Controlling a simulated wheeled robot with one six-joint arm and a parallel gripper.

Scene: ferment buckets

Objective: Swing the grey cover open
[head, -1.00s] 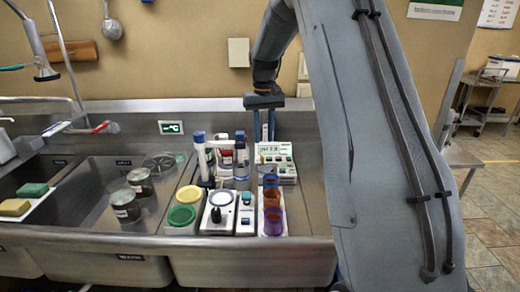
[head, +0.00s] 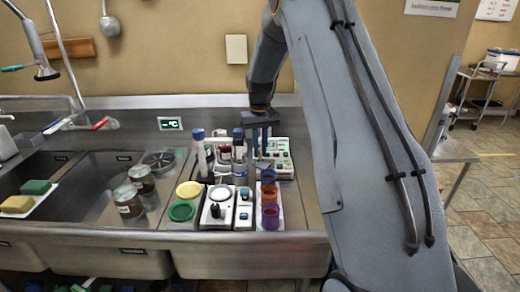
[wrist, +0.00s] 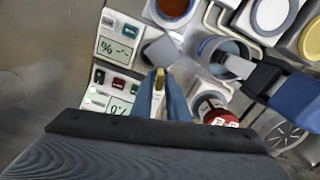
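The grey cover looks to be the small grey square flap (wrist: 163,52) in the wrist view, beside a white meter panel; its hinge is not clear. In the head view, my gripper (head: 261,141) points down over the meter unit (head: 279,163) at the back of the counter and hides part of it. In the wrist view, the two blue fingers of my gripper (wrist: 161,101) stand apart. A slim white and tan piece (wrist: 158,84) shows between them, just short of the flap. I cannot tell whether the fingers touch it.
Purple and orange cups (head: 270,203) stand in front of the meter. Blue-capped bottles (head: 239,160) stand close on its left. Yellow and green round lids (head: 182,211) lie further left, by the sink with dark jars (head: 128,204).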

